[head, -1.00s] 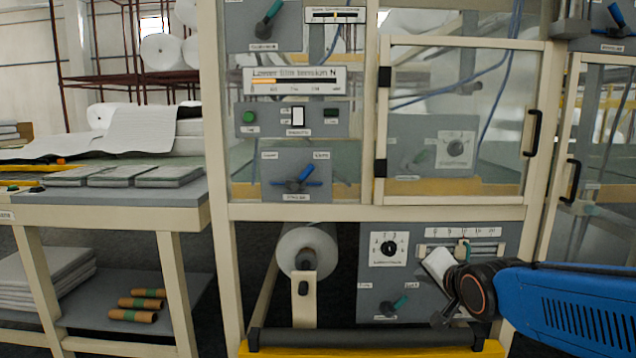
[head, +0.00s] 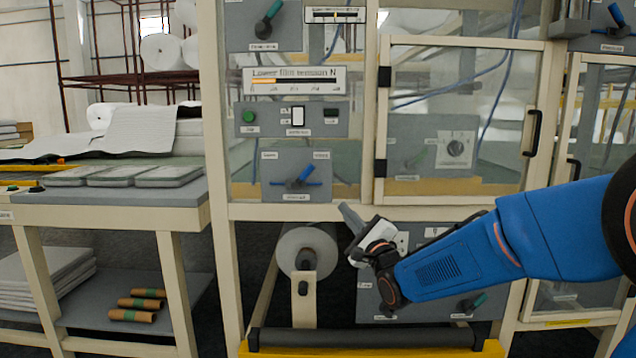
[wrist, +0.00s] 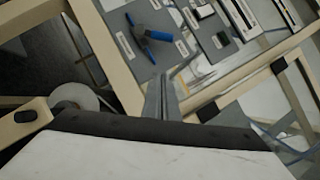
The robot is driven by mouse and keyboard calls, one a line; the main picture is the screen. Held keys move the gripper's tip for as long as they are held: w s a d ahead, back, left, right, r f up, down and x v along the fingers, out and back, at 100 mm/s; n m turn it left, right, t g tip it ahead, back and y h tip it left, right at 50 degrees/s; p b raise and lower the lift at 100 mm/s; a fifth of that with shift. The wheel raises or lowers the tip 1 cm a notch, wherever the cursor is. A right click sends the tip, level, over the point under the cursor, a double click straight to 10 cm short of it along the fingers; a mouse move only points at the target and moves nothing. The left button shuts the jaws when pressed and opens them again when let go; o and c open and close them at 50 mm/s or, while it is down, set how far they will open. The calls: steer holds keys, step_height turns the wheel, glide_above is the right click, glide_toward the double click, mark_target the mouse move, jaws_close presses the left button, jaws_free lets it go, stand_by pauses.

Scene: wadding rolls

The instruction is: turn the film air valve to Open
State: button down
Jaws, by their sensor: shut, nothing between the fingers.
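A blue-handled valve (head: 300,180) is on a small grey panel in the middle of the machine front, under the green-button panel. Its handle lies roughly level, with a dark blue stub slanting up and right. Small labels sit above its left and right and below it, too small to read. In the wrist view the valve (wrist: 148,35) shows at upper centre, beyond the fingertips. My gripper (head: 348,214) is shut and empty, below and right of the valve and apart from it. Its narrow fingers show in the wrist view (wrist: 163,98).
A green-handled valve (head: 268,20) is above, and another blue-handled one (head: 618,15) is at top right. A hinged clear door (head: 455,45) is right of the valve, beside my arm. A white roll (head: 295,245) sits below. A table (head: 120,205) stands left.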

mark_target(303, 176)
steer(key=shift+a+r+y, duration=0.15)
steer(key=shift+a+y, duration=0.25)
steer(key=shift+s+a+r+x, duration=0.25)
steer(key=shift+x, duration=1.9)
steer(key=shift+s+a+r+x, duration=0.2)
steer(key=shift+s+a+x, duration=0.1)
steer(key=shift+x, duration=1.85)
steer(key=shift+s+a+r+x, duration=0.2)
steer(key=shift+a+r+x, duration=0.05)
steer(key=shift+x, duration=1.9)
steer(key=shift+a+r, duration=0.1)
